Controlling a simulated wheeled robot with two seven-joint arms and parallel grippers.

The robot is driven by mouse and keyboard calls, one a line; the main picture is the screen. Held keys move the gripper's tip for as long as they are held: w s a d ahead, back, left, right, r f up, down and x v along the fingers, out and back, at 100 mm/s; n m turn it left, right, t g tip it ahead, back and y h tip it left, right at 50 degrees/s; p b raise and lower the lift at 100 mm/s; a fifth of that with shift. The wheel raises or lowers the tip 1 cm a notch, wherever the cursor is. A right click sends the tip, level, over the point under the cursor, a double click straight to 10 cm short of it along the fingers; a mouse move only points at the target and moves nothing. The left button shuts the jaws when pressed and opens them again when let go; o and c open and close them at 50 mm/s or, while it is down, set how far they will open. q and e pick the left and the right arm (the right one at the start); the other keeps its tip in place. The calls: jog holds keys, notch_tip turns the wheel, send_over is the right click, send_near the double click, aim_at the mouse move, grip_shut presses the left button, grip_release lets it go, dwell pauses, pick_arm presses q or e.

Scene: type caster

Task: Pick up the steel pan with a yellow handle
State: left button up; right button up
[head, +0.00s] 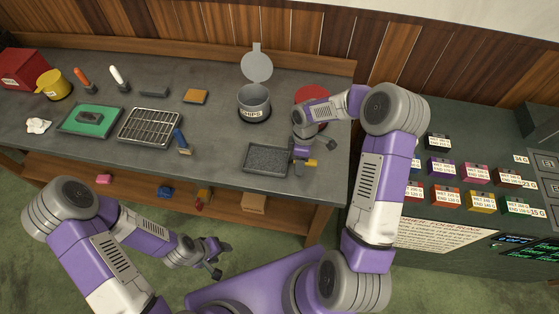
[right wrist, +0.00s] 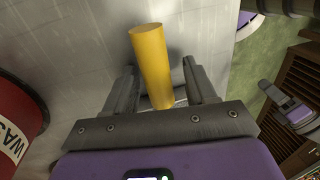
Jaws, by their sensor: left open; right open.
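The yellow handle (head: 311,162) lies at the table's front right and points right. A grey, speckled, shallow rectangular pan (head: 267,158) lies just left of it; my right gripper hides where the two would join. My right gripper (head: 300,160) is open, low over the handle. In the right wrist view the yellow handle (right wrist: 151,65) stands between the two open fingers of this gripper (right wrist: 158,72), with gaps on both sides. The pan's body is hidden there. My left gripper (head: 217,259) is open and empty, in front of the table over the floor.
A red bin (head: 312,95) stands behind my right gripper and shows in the wrist view (right wrist: 18,115). A lidded pot (head: 254,103), blue-handled brush (head: 181,142), wire rack (head: 150,127) and green tray (head: 72,128) stand leftward. The table's front edge is close to the pan.

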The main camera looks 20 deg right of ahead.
jog(key=shift+w, duration=0.1)
grip_shut()
